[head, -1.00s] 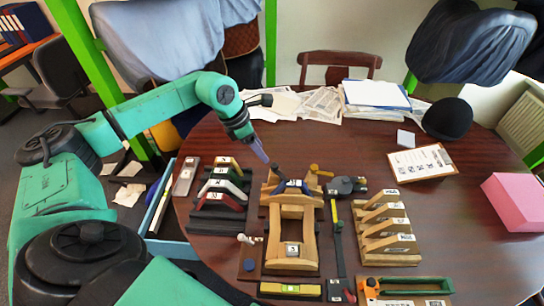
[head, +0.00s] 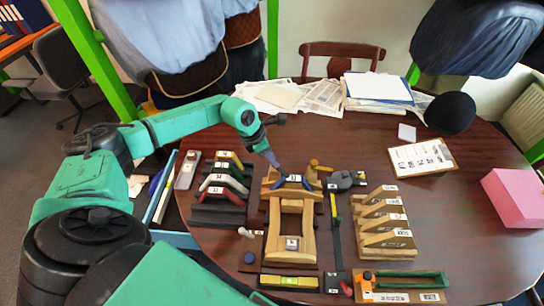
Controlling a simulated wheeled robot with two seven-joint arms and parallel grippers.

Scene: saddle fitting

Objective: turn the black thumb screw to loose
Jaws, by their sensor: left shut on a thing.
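A wooden fixture (head: 308,235) stands on the table in front of me, with a dark blue angled piece (head: 292,183) bearing a white label across its far end. My left gripper (head: 273,162) points down and right at the far left corner of the fixture. It is shut, with its fingertips at that corner. The black thumb screw is not clearly visible; it appears hidden between and under the fingers. A yellow-orange knob (head: 318,165) is at the fixture's far right corner, apart from the gripper. My right gripper is not in view.
A rack of coloured angled pieces (head: 219,195) stands left of the fixture. A wooden rack (head: 388,240) stands to the right. A level (head: 290,282) lies in front. A clipboard (head: 422,158) and pink box (head: 515,197) lie right, with bare table between.

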